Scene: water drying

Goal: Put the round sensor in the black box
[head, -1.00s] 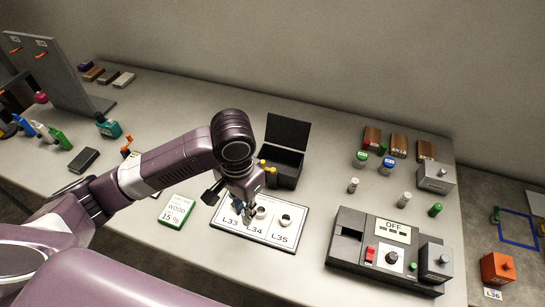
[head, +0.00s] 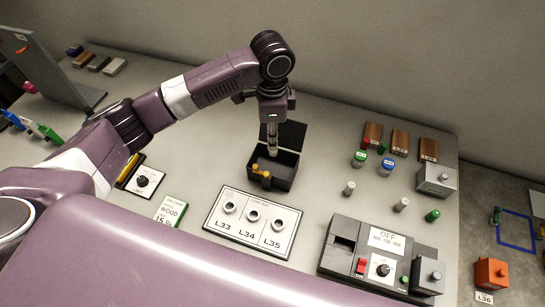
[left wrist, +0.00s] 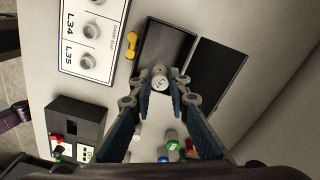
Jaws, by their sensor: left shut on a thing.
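My left gripper (head: 272,148) points down above the black box (head: 285,183) in the head view. It is shut on the round sensor, a small grey disc-topped piece (left wrist: 160,83) between the fingertips in the left wrist view. The head view barely shows the sensor. The box is open, with its lid (head: 296,137) raised at the back. In the left wrist view the box's dark interior (left wrist: 166,42) lies just beyond the fingertips. A yellow dumbbell-shaped piece (left wrist: 131,45) is at the box's edge. My right gripper is not in view.
A white plate (head: 246,237) marked L33, L34 and L35 with ring holders lies in front of the box. A grey device (head: 380,250) reading OFF stands at right. Several small bottles and blocks stand right of the box. A card marked WOOD (head: 170,212) lies left.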

